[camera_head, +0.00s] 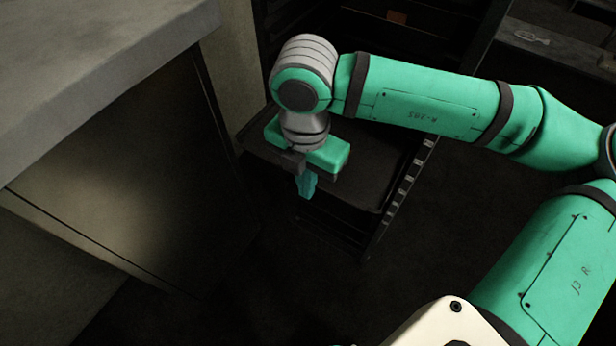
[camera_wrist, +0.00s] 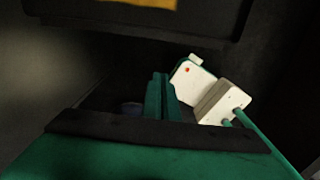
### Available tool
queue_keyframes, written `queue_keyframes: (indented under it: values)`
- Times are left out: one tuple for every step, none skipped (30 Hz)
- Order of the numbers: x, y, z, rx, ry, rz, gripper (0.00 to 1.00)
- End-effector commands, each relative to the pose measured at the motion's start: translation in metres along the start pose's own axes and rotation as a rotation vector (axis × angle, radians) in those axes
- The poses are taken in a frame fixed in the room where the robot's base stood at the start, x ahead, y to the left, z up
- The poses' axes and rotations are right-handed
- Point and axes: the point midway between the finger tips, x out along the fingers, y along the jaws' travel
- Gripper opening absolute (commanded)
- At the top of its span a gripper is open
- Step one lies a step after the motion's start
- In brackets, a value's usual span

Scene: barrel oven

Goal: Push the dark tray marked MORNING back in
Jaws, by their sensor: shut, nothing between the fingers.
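A dark tray (camera_head: 368,186) sits low in the dark rack in the head view, pulled out toward me below the arm. Its marking cannot be read, so I cannot confirm the word MORNING. My gripper (camera_head: 306,186) points down at the tray's near edge, with its teal fingers together and empty. I cannot tell whether they touch the tray. The gripper body hides part of the tray. The shut fingers also show upright in the wrist view (camera_wrist: 160,97).
The rack's slotted side rail (camera_head: 398,190) runs along the tray's right. A grey counter (camera_head: 90,50) with a panel below stands close on the left. Dark floor (camera_head: 440,230) lies open at right.

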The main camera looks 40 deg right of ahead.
Motion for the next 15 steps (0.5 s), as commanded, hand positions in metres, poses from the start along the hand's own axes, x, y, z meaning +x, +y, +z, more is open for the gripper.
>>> queue_keyframes:
  values:
    - [0.010, 0.000, -0.001, -0.002, 0.004, 0.000, 0.00]
    - [0.016, 0.000, -0.001, -0.002, 0.004, 0.000, 0.00]
    - [0.023, 0.000, -0.002, -0.003, 0.005, 0.001, 0.00]
    - [0.029, 0.000, -0.001, -0.002, 0.005, 0.000, 0.00]
    - [0.035, 0.000, -0.001, -0.002, 0.004, 0.001, 0.00]
    - [0.042, 0.000, -0.002, -0.002, 0.005, 0.001, 0.00]
    - [0.048, 0.000, -0.002, -0.003, 0.005, 0.001, 0.00]
    - [0.053, 0.001, -0.001, -0.002, 0.005, 0.002, 0.00]
    - [0.061, 0.001, -0.002, -0.002, 0.005, 0.001, 0.00]
    - [0.066, 0.001, -0.002, -0.002, 0.005, 0.002, 0.00]
    - [0.071, 0.001, -0.002, -0.003, 0.004, 0.002, 0.00]
    - [0.070, 0.001, 0.007, 0.003, 0.002, 0.003, 0.00]
    - [0.069, 0.001, 0.012, 0.002, 0.002, 0.003, 0.00]
    - [0.069, 0.001, 0.016, 0.002, 0.002, 0.002, 0.00]
    - [0.069, 0.001, 0.021, 0.002, 0.002, 0.002, 0.00]
